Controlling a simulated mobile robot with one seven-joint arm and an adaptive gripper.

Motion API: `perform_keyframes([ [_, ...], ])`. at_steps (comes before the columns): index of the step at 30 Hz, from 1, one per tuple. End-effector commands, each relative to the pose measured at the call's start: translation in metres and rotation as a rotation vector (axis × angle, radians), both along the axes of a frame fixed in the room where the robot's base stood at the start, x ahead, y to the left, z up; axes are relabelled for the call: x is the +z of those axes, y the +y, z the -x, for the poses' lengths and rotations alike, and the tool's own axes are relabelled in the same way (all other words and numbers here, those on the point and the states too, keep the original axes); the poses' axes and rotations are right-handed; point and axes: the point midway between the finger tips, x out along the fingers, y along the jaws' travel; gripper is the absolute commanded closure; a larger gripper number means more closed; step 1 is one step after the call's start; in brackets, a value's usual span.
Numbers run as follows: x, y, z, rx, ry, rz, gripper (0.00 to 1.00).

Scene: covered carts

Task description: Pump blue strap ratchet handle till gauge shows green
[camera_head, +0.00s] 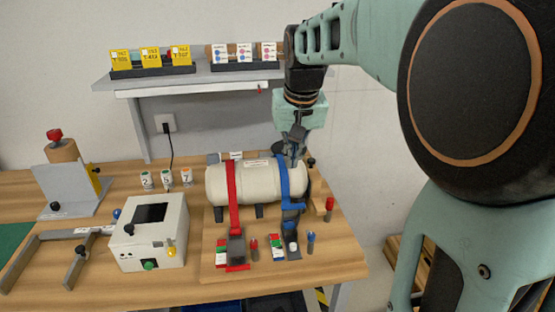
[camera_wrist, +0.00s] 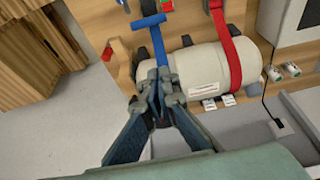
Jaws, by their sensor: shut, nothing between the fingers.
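A cream cylinder (camera_head: 258,182) lies on a wooden board with a red strap and a blue strap (camera_head: 285,182) around it. The blue strap also shows in the wrist view (camera_wrist: 159,48). The blue ratchet handle (camera_head: 292,206) sits at the strap's front, above a dark ratchet body; its blue bar shows in the wrist view (camera_wrist: 148,21). A small red, white and green gauge (camera_head: 276,242) stands left of that ratchet; its reading is too small to tell. My gripper (camera_head: 294,158) is shut and empty at the cylinder's upper back by the blue strap; contact is unclear.
The red ratchet (camera_head: 236,246) stands left of the blue one. Red and blue pegs stand beside the ratchets. A white box (camera_head: 148,232) with a dark screen is at the left. A shelf (camera_head: 205,76) with cards hangs behind the cylinder. The table's right edge is close.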

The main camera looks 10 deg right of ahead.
Motion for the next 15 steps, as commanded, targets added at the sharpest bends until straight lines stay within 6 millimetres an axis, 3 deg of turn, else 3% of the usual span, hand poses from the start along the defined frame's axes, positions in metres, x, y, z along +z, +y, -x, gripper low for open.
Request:
perform_keyframes([
  [11,-0.079,0.0,-0.025,0.003,0.007,0.001,1.0],
  [15,-0.085,0.0,-0.007,0.002,0.002,0.002,1.0],
])
